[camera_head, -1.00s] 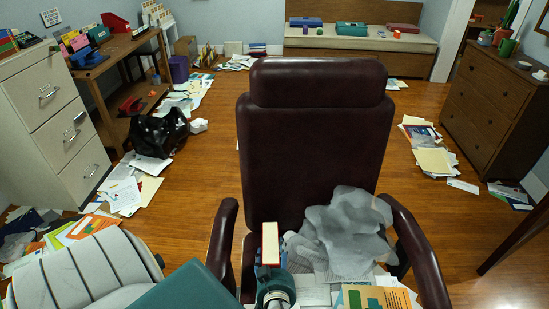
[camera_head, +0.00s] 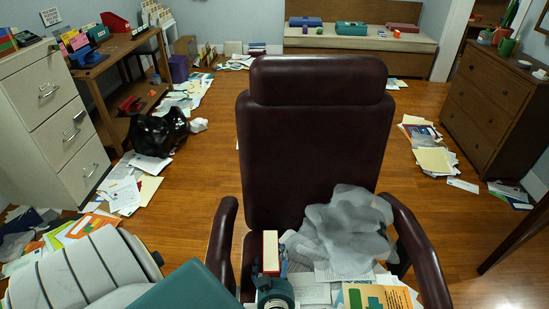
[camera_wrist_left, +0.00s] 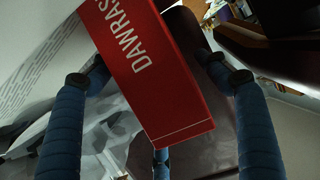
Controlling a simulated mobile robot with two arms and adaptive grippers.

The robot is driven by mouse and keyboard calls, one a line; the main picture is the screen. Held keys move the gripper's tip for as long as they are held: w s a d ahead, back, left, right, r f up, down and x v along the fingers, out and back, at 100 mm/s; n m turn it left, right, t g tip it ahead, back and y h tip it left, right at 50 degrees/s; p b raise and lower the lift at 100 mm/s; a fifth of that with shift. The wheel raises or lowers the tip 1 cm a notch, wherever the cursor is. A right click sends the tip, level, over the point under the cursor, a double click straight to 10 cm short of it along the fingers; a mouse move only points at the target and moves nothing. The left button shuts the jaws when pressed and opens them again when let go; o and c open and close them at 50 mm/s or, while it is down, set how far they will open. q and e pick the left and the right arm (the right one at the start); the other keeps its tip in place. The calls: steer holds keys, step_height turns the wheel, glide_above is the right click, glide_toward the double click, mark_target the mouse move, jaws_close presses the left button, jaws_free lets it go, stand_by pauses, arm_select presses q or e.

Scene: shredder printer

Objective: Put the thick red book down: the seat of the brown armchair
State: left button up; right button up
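The thick red book (camera_head: 270,252) stands upright over the front of the brown armchair's seat, its pale page edge showing in the head view. Its red spine with white lettering (camera_wrist_left: 150,75) fills the middle of the left wrist view. My left gripper (camera_head: 272,272) holds the book, with blue fingers on both sides. Whether the book's bottom touches anything is hidden. The brown armchair (camera_head: 316,140) has its back upright and an armrest on each side. My right gripper is not in view.
Crumpled grey sheeting (camera_head: 345,230) and papers (camera_head: 312,292) with an orange-and-green booklet (camera_head: 375,297) cover much of the seat. The armrests (camera_head: 222,235) flank it. A filing cabinet (camera_head: 55,120) stands left, a brown dresser (camera_head: 495,105) right. Papers litter the floor.

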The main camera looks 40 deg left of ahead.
arm_select(q)
steer(key=shift+r, duration=0.1)
steer(key=b+v, duration=0.1)
steer(key=v, duration=1.1)
